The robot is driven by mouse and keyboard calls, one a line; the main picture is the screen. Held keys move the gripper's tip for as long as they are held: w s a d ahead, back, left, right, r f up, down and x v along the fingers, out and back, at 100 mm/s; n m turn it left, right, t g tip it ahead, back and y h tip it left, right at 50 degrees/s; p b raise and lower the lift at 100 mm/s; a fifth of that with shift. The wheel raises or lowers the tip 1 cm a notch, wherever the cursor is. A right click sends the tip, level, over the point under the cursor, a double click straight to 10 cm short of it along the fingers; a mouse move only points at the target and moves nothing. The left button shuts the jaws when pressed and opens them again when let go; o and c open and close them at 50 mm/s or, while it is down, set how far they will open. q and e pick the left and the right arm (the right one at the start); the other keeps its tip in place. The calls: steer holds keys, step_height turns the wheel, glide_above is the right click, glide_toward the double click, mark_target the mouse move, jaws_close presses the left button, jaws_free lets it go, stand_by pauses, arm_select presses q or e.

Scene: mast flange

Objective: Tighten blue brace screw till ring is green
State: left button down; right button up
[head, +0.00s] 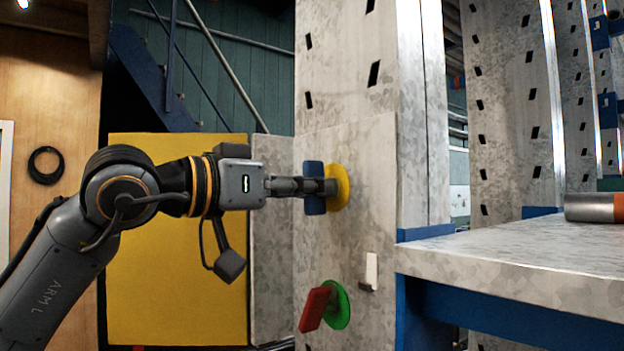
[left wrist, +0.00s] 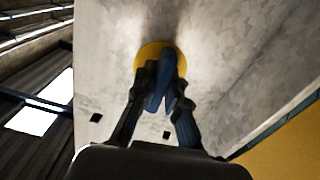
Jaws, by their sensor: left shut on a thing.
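The blue brace screw (head: 313,188) sticks out from the grey metal mast post, with a yellow ring (head: 341,187) behind it against the post. My left gripper (head: 322,187) is shut on the blue handle of the screw. In the left wrist view the fingers (left wrist: 163,92) close on the blue handle (left wrist: 155,98) from both sides, and the yellow ring (left wrist: 150,55) shows behind them. The fingers partly cover the handle. My right gripper is not in view.
A red handle (head: 314,308) with a green ring (head: 338,306) sits lower on the same post (head: 345,240). A grey shelf (head: 520,255) juts out at the right, bearing a metal cylinder (head: 590,207). A yellow panel (head: 175,270) stands behind my left arm.

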arm_select(q)
steer(key=c, duration=1.3)
jaws_free()
steer(key=shift+c, duration=0.2)
steer(key=b+v, duration=0.1)
steer(key=v, duration=0.4)
